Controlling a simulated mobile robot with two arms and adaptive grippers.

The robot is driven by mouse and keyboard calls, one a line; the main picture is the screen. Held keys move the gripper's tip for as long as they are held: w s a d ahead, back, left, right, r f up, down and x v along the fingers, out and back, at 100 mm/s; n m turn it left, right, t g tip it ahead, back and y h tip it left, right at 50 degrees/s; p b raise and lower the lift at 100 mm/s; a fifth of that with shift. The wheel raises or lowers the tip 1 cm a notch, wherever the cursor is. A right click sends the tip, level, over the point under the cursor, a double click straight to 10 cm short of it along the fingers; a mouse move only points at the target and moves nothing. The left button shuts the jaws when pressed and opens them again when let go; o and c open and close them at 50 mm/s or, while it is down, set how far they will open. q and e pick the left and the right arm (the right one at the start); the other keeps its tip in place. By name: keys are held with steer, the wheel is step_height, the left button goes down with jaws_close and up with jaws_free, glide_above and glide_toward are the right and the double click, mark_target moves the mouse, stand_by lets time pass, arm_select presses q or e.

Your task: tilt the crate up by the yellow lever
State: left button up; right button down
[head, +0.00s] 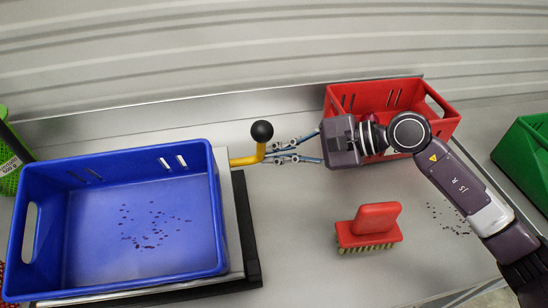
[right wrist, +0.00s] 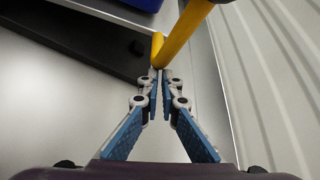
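The blue crate (head: 222,245) sits on a metal plate at the left of the head view, with dark specks on its floor. The yellow lever (head: 244,161) sticks out from the plate's right side, bends upward and ends in a black ball knob (head: 262,131). It also shows in the right wrist view (right wrist: 185,34). My right gripper (head: 270,153) comes from the right, with its fingertips at the lever's bend. Its fingers are closed together (right wrist: 160,76), and the lever appears just beyond the tips. Whether they touch is unclear. My left gripper is out of view.
A red crate (head: 440,127) stands behind my right gripper. A red brush (head: 370,232) lies on the grey table (head: 300,255), with specks to its right. A green crate (head: 530,150) is at the far right. A corrugated wall (head: 250,55) runs along the back.

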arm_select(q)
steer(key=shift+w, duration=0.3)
arm_select(e)
steer(key=shift+s+a+r, duration=0.1)
steer(key=shift+r, duration=0.35)
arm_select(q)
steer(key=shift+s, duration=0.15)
arm_select(e)
steer(key=v, duration=1.1)
steer(key=shift+d+f, duration=0.25)
steer(key=shift+d, duration=0.3)
